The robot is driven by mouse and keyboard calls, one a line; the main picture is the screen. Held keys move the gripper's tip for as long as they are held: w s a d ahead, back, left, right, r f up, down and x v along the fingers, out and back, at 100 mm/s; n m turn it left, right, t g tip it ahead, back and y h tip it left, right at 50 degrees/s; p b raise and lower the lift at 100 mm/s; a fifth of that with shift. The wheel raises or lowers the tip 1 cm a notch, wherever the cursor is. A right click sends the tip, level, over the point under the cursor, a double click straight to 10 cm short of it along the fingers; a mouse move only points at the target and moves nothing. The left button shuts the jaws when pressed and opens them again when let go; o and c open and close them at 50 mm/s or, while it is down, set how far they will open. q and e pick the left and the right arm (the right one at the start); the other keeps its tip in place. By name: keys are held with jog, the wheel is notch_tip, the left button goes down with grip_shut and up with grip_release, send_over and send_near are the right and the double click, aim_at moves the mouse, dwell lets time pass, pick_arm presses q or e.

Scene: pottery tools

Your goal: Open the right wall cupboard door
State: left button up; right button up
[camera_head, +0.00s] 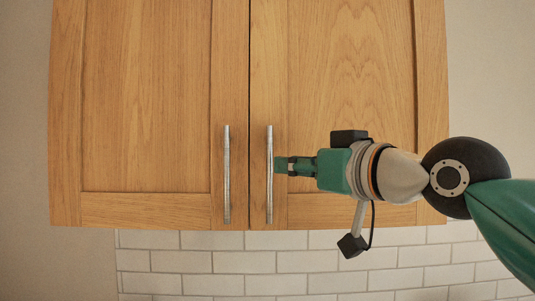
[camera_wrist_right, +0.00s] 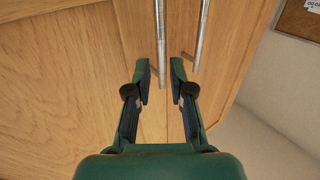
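The right wall cupboard door (camera_head: 345,95) is light oak and stands shut against the left door. Its long silver bar handle (camera_head: 269,200) is upright near the door's inner edge. My right gripper (camera_head: 280,166) comes in from the right, and its fingertips are right beside this handle at mid height. In the right wrist view my right gripper (camera_wrist_right: 160,75) has its two fingers apart, and a silver handle (camera_wrist_right: 160,35) runs down between the fingertips. I cannot tell whether either finger touches it. My left gripper is not in view.
The left cupboard door (camera_head: 145,95) is shut, with its own bar handle (camera_head: 227,175) close to the right one. White wall tiles (camera_head: 210,262) lie below the cupboard. A cork board (camera_wrist_right: 302,18) hangs on a wall in the wrist view.

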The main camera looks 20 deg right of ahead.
aim_at(271, 163)
jog(key=p+x, duration=0.2)
jog(key=x, duration=0.4)
jog(key=shift+w+a, duration=0.1)
jog(key=shift+w, duration=0.2)
grip_shut()
jog(key=shift+a, duration=0.1)
